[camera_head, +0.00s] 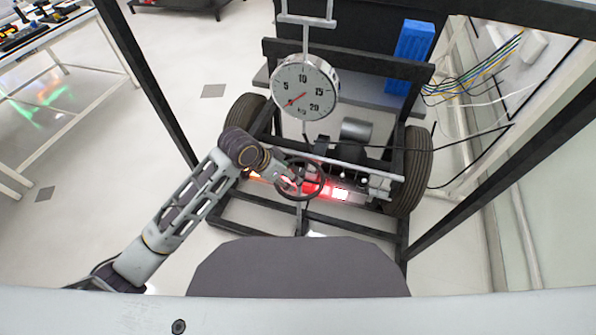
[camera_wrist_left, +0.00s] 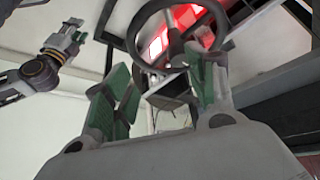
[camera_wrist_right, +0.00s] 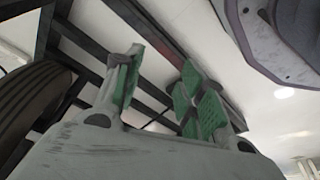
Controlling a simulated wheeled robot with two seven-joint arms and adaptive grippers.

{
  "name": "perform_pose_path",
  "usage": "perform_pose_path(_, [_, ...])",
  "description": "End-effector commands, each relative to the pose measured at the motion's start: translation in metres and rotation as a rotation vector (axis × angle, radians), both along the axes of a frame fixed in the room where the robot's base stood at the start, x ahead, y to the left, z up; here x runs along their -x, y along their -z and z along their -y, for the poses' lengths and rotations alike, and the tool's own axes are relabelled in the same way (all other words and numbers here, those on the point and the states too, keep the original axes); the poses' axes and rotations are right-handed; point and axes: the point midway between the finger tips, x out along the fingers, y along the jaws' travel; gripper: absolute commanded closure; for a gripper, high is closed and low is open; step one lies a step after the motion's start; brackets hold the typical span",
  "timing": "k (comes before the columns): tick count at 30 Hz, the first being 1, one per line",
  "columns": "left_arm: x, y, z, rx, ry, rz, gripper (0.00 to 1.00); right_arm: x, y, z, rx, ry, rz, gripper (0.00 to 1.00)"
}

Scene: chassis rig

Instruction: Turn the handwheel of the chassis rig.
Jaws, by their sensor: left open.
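The handwheel (camera_head: 323,180) is a dark ring low in the middle of the rig. In the left wrist view the handwheel (camera_wrist_left: 133,42) fills the top centre, with a spoke and hub inside. My left gripper (camera_head: 287,180) is at the wheel's left side. In its wrist view the left gripper (camera_wrist_left: 160,62) is open, green pads apart; the right-hand finger overlaps the lower rim. I cannot tell whether it touches. My right gripper (camera_wrist_right: 160,80) is open and empty, with only frame bars and floor beyond it. It also shows at upper left in the left wrist view (camera_wrist_left: 70,35).
A round dial gauge (camera_head: 305,87) stands above the wheel. Tyres (camera_head: 405,170) flank the dark frame, with a red-lit bar (camera_head: 340,194) behind the wheel. A blue block (camera_head: 412,55) and cables (camera_head: 470,75) are at the right. A tool table (camera_head: 50,40) is at far left.

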Motion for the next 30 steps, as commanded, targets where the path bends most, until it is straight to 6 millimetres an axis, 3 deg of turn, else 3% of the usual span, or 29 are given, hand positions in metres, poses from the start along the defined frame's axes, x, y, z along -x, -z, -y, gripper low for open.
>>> perform_pose_path(18, [-0.029,-0.040,0.000,-0.095,0.210,0.011,0.43,0.047,0.085,0.013,0.005,-0.005,-0.014,0.60])
perform_pose_path(30, [-0.039,-0.056,-0.011,-0.140,0.272,-0.001,0.43,0.071,0.115,0.020,0.007,-0.007,-0.017,0.60])
